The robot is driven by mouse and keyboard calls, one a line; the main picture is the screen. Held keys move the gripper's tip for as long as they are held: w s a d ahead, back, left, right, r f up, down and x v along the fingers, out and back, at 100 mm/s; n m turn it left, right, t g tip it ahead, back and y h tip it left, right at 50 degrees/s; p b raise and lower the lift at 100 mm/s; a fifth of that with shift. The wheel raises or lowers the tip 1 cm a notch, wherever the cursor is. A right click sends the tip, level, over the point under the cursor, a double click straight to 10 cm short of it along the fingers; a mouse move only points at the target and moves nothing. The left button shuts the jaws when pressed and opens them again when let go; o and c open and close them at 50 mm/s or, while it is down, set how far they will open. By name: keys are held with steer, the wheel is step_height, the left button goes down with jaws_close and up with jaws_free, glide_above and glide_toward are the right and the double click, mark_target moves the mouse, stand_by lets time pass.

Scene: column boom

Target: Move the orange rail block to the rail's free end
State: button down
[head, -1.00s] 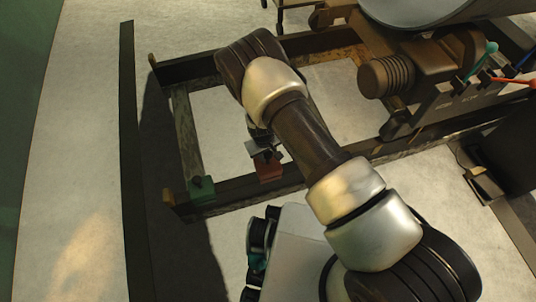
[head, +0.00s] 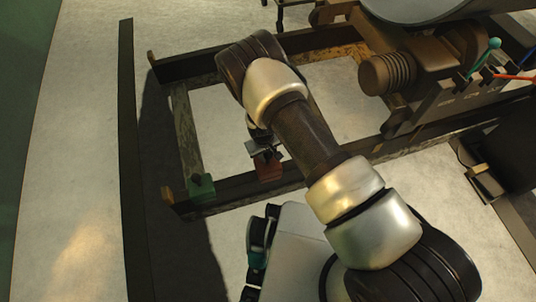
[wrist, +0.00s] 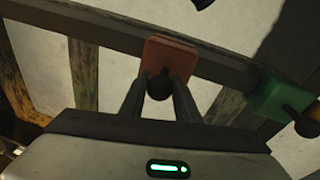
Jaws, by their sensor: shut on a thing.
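The orange rail block (head: 269,170), reddish-orange with a dark round knob, sits on the near dark rail (head: 234,186). My gripper (head: 262,153) is over it, partly hidden by my arm in the head view. In the wrist view, my gripper's two fingers (wrist: 160,92) are shut on the block's knob, and the block (wrist: 168,53) stands just beyond them on the rail (wrist: 222,68). The rail's left end (head: 170,195) has a small wooden-coloured cap. A green block (head: 201,187) sits between the orange block and that end, with a gap of bare rail between the blocks.
The green block, with its own knob, also shows in the wrist view (wrist: 283,97). A worn crossbar (head: 186,128) joins the two rails at the left. A brown motor-like unit (head: 388,75) and coloured levers (head: 492,62) stand right. Pale floor is open at left.

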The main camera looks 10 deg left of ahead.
mark_target(264, 168)
steer(key=shift+f, duration=0.9)
stand_by(0.4)
steer(key=c, duration=1.3)
jaws_free()
steer(key=shift+o, duration=0.2)
steer(key=shift+s+f, duration=0.1)
step_height(264, 168, up, 17)
steer(key=s+p, duration=0.2)
steer(key=p, duration=0.3)
steer(key=shift+s+a, duration=0.35)
steer(key=shift+a, duration=0.05)
steer(key=shift+r, duration=0.2)
